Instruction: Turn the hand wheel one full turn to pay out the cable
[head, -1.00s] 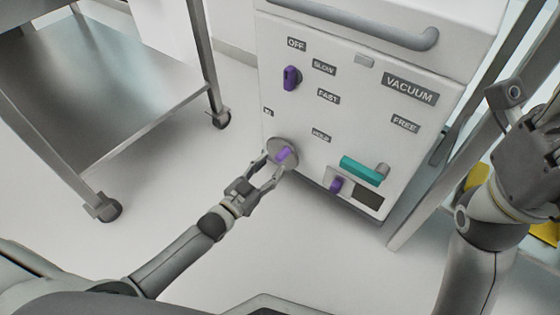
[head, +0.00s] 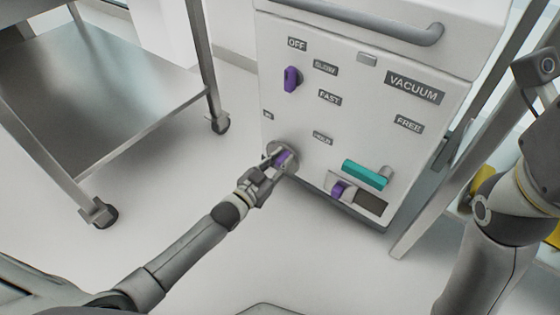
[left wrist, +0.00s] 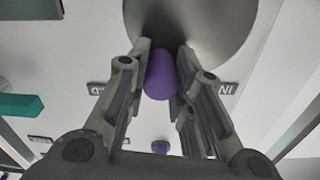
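The hand wheel (head: 290,148) is a round grey disc low on the front of the white cabinet, with a purple handle (head: 283,158) standing out from it. My left gripper (head: 277,160) reaches the wheel from the lower left. In the left wrist view its two fingers lie close on either side of the purple handle (left wrist: 160,82) and appear to press on it, with the grey disc (left wrist: 205,28) just beyond. The fingertips partly hide the handle in the head view. My right arm shows at the right edge; its fingers are outside the picture. No cable is visible.
A steel cart (head: 120,95) stands at left. Floor between cart and cabinet is clear.

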